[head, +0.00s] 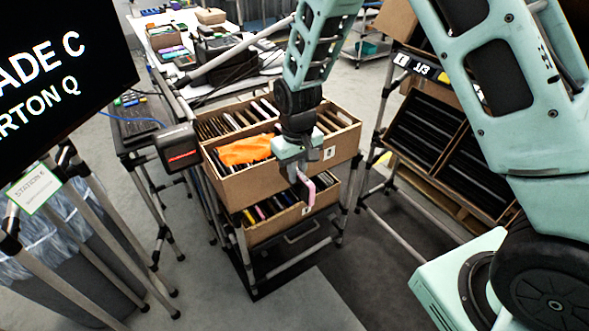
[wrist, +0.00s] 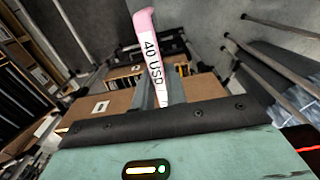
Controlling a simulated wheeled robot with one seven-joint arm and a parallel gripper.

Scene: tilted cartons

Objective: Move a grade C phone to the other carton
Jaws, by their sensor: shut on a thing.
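My gripper (head: 301,172) is shut on a thin pink phone (head: 306,190), held on edge in front of the upper carton. In the wrist view the pink phone (wrist: 151,50) stands up from the jaws and bears a white label reading "40 USD". No grade mark is readable on it. The tilted upper carton (head: 240,188) holds several upright phones and an orange cloth (head: 246,150). A lower carton (head: 265,233) on the same rack holds more phones, some coloured.
Another carton (head: 428,172) with dark slots sits tilted on a rack at right, under a "1/3" display (head: 418,66). A scanner-like device (head: 178,148) with a red light is left of the upper carton. A bin (head: 75,260) stands at lower left. The floor in front is clear.

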